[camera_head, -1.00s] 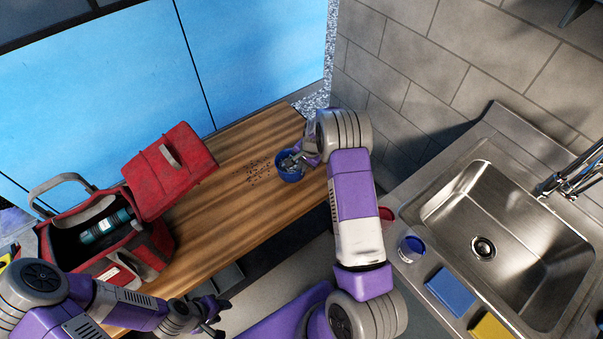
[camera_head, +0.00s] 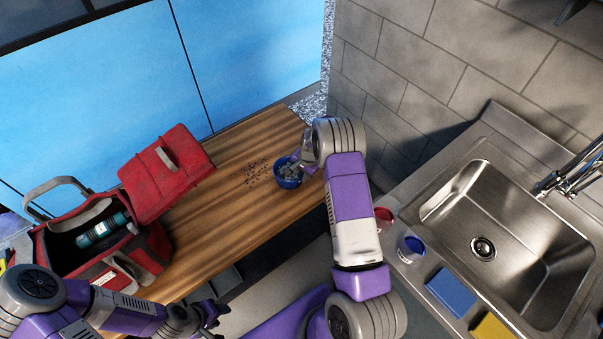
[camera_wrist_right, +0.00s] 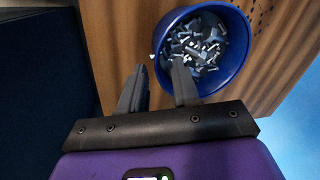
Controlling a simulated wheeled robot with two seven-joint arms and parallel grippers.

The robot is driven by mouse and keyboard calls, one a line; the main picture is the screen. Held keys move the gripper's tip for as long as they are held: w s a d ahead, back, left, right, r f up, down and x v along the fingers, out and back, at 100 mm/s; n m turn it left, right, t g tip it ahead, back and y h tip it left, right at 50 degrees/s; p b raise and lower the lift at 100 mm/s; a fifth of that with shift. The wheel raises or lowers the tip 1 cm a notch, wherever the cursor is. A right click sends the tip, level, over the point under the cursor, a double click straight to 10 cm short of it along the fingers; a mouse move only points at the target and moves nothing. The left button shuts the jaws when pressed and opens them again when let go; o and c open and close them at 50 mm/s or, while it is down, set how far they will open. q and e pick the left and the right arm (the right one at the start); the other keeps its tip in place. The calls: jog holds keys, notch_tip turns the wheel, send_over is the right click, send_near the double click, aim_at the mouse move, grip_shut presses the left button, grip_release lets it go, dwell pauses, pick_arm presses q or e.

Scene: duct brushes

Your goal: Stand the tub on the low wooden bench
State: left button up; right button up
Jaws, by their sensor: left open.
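The blue tub (camera_head: 288,182) stands upright near the right end of the low wooden bench (camera_head: 225,225), with small grey and white pieces inside. In the right wrist view, the tub (camera_wrist_right: 238,62) sits under and just ahead of the fingers. My right gripper (camera_head: 300,165) is at the tub; in its wrist view the fingers (camera_wrist_right: 158,72) are spread, one over the tub's rim and the other outside it. Whether either finger touches the tub is not clear. My left gripper (camera_head: 216,314) is open and empty in front of the bench, far from the tub.
A red toolbox (camera_head: 155,245) with a teal cylinder (camera_head: 103,230) inside and its red lid (camera_head: 165,172) occupy the bench's left part. Dark specks (camera_head: 253,173) lie beside the tub. At right are a sink (camera_head: 510,220), cups (camera_head: 411,249) and sponges (camera_head: 450,292).

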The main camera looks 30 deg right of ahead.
jog(key=a+p+v, duration=0.1)
jog(key=p+v, duration=0.2)
jog(key=v, duration=0.9)
jog(key=s+a+f+n+g+y, duration=0.1)
jog(key=s+a+f+n, duration=0.5)
jog(key=s+a+f, duration=0.8)
jog(key=s+a+n+y, duration=0.2)
jog(key=s+a+n, duration=0.3)
jog(key=s+a, duration=0.5)
jog(key=a, duration=0.2)
jog(key=shift+a+r+g, duration=0.25)
jog(key=shift+r+g, duration=0.05)
jog(key=shift+o, duration=0.7)
